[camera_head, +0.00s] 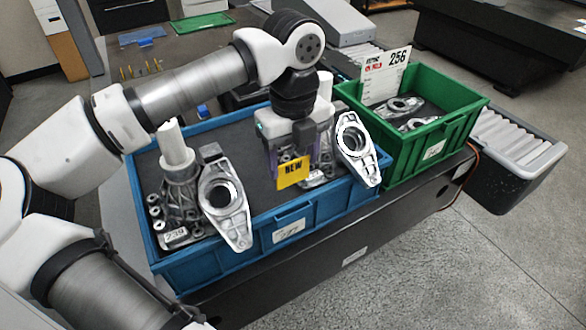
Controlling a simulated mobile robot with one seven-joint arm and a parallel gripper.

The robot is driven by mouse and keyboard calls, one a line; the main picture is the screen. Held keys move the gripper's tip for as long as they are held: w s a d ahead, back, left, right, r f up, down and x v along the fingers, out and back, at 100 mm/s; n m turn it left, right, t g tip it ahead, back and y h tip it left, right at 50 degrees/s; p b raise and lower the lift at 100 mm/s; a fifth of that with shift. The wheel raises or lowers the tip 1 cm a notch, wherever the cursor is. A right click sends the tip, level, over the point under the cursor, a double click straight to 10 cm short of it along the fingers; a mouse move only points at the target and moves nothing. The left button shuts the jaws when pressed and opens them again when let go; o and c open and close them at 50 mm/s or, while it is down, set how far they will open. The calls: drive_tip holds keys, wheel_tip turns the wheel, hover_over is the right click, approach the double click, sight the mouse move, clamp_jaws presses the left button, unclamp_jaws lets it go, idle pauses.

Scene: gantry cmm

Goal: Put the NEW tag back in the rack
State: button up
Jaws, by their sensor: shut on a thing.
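The NEW tag (293,171) is a small yellow card with black lettering. It hangs below my gripper (290,150), which is shut on it. My gripper is over the blue bin (318,213), near its front wall, between two grey metal castings. The left casting (224,204) leans over the front wall of the bin, and the right casting (356,149) stands at its right end. I cannot make out for certain which thing is the tag rack. The fingertips are partly hidden behind the tag.
A green bin (447,134) on the right holds castings and an upright white card (386,75) marked 256. A white post (174,142) rises among metal parts in the blue bin's left end. A roller conveyor (518,140) lies far right. A green mat (203,23) lies behind.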

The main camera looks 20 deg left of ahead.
sight(293, 161)
drive_tip(key=shift+r+p, duration=0.85)
drive_tip(key=shift+r, duration=1.1)
drive_tip(key=shift+f, duration=0.1)
